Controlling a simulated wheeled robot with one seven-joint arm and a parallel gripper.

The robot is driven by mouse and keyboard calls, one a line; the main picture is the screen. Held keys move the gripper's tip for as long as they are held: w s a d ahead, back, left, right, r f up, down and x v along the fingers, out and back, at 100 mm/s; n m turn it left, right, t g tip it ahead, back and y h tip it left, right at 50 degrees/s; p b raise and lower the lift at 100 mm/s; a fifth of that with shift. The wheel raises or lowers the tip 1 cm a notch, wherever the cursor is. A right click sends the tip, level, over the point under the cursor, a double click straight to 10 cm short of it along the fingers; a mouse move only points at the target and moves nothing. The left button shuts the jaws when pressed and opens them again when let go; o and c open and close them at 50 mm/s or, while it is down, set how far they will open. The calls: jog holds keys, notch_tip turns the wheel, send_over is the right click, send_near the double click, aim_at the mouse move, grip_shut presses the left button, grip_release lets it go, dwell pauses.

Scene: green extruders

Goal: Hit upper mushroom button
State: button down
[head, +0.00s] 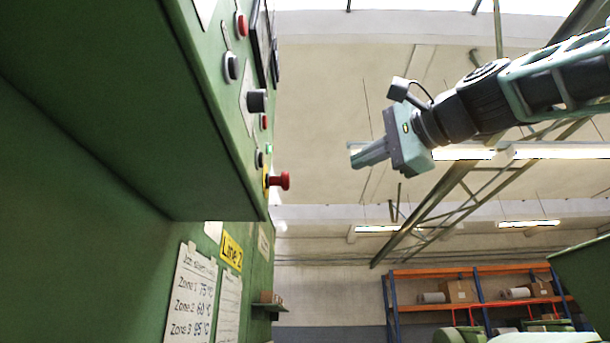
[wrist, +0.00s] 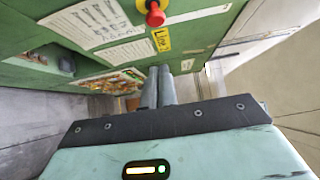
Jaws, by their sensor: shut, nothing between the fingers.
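A red mushroom button (head: 279,181) sticks out from the lower edge of the green machine's control panel in the head view. It also shows at the top of the wrist view (wrist: 155,17), on a yellow base. Another red button (head: 242,25) sits near the top of the panel. My gripper (head: 354,160) is shut and empty. In the head view it hangs in the air to the right of the panel, its fingers pointing left. In the wrist view the shut fingertips (wrist: 160,70) appear below the red button, apart from it.
The green panel (head: 215,95) also carries dark knobs (head: 257,101) and small lamps. Paper notes (head: 194,292) and a yellow "Line 2" label (head: 232,251) are on the machine's lower face. A small ledge (head: 270,306) juts out below. Orange shelving (head: 470,290) stands far behind.

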aim_at(281, 181)
jog(key=s+a+p+x, duration=0.2)
jog(key=p+x, duration=0.5)
jog(key=x, duration=0.5)
jog(key=shift+p, duration=0.35)
jog(key=shift+a, duration=0.15)
